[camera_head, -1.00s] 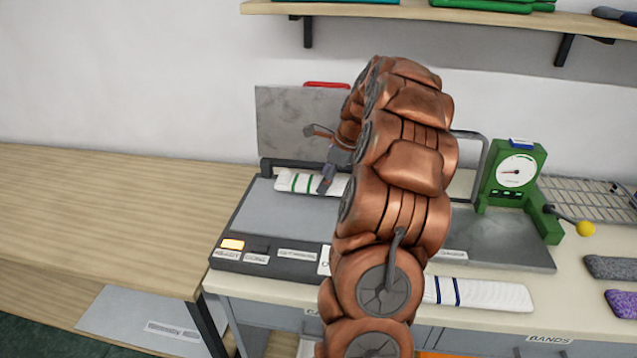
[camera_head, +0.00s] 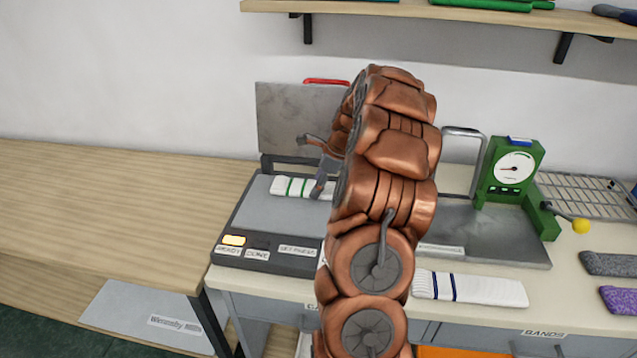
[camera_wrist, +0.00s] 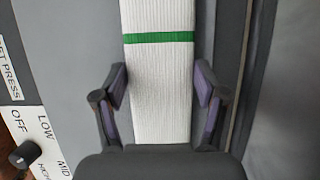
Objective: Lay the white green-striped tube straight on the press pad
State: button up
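The white green-striped tube (camera_head: 290,187) lies lengthwise across the back of the grey press pad (camera_head: 270,212). Its left end shows in the head view; my arm hides its right part. In the wrist view the tube (camera_wrist: 160,85) runs straight up the picture, with one green band across it. In the head view my gripper (camera_head: 319,190) is over the tube. I cannot tell whether the tube is lifted off the pad.
The raised press plate (camera_head: 295,120) stands behind the pad. A lit yellow button (camera_head: 233,240) is on the front panel. A white blue-striped tube (camera_head: 475,289) lies at the front right. A green dial gauge (camera_head: 513,170) and a wire rack (camera_head: 585,195) stand further right.

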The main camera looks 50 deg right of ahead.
jog(key=o, duration=0.5)
jog(key=shift+c, duration=0.2)
jog(key=b+v, duration=0.3)
jog(key=v, duration=0.9)
jog(key=s+a+n+g, duration=0.2)
jog(key=a+n, duration=0.5)
jog(key=a, duration=0.8)
jog(key=s+a+n+g, duration=0.1)
jog(key=s+a+n, duration=0.1)
jog(key=a+n, duration=0.9)
jog(key=s+a+f+n+g+h, duration=0.1)
jog(key=s+a+f+n, duration=0.2)
jog(key=s, duration=0.8)
jog(key=s+a+f+n+g+h, duration=0.1)
jog(key=s+a+f+n, duration=0.2)
jog(key=s+a+n, duration=0.5)
jog(key=s+a, duration=0.3)
jog(key=shift+f+g+h, duration=0.25)
jog(key=shift+g+h, duration=0.05)
